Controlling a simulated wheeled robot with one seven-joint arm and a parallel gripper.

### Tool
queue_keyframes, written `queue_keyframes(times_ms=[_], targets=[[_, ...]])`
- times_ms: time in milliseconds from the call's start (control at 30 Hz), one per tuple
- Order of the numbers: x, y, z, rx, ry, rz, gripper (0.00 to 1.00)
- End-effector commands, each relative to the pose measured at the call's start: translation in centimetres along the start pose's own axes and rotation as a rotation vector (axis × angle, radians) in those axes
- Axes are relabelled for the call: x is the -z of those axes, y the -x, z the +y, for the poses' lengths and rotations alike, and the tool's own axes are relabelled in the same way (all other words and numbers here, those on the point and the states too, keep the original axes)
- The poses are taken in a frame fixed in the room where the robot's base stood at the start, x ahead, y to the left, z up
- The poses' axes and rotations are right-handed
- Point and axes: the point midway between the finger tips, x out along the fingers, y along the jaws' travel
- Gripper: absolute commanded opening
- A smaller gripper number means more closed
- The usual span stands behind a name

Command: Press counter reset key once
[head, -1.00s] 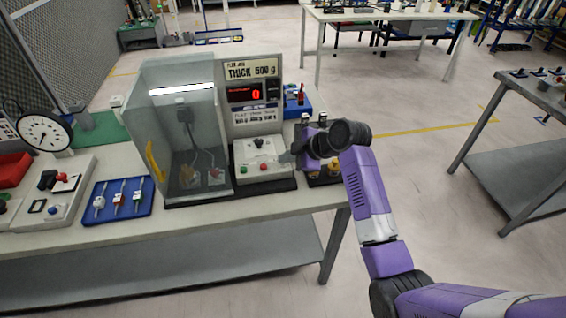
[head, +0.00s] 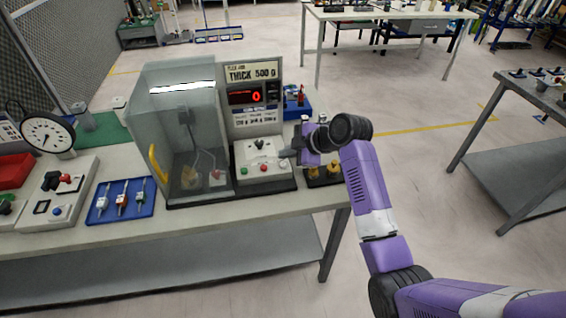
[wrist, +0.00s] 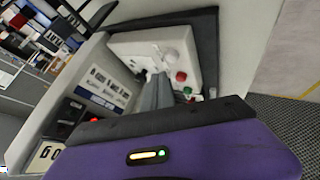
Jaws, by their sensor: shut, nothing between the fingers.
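The tester's upright panel carries a lit red counter display (head: 246,96) reading 0, with small dark keys (head: 273,91) to its right. I cannot read which key is the reset key. Below the panel is a pale control box (head: 262,158) with a dark knob (head: 259,144), a green button (head: 243,170) and a red button (head: 264,167). My gripper (head: 285,154) is shut and empty at the right side of this box. In the wrist view its grey fingers (wrist: 157,88) overlap the box, beside the red button (wrist: 181,76) and green button (wrist: 187,91). Contact cannot be told.
A clear-walled enclosure (head: 172,125) with a yellow handle stands left of the panel. A blue tray (head: 121,214) with small parts, a dial gauge (head: 47,132) and a red bin (head: 14,171) lie farther left. Blue bins (head: 297,104) stand behind the panel's right side.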

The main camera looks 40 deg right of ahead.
Motion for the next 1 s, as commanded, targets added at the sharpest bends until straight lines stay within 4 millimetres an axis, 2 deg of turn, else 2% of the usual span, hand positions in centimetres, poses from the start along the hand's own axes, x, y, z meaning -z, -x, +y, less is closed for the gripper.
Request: queue_keyframes(times_ms=[433,1000], targets=[[2.2,3.0,2.2,-0.001,0.0,0.0,0.0],[2.2,3.0,2.2,0.0,0.0,0.0,0.0]])
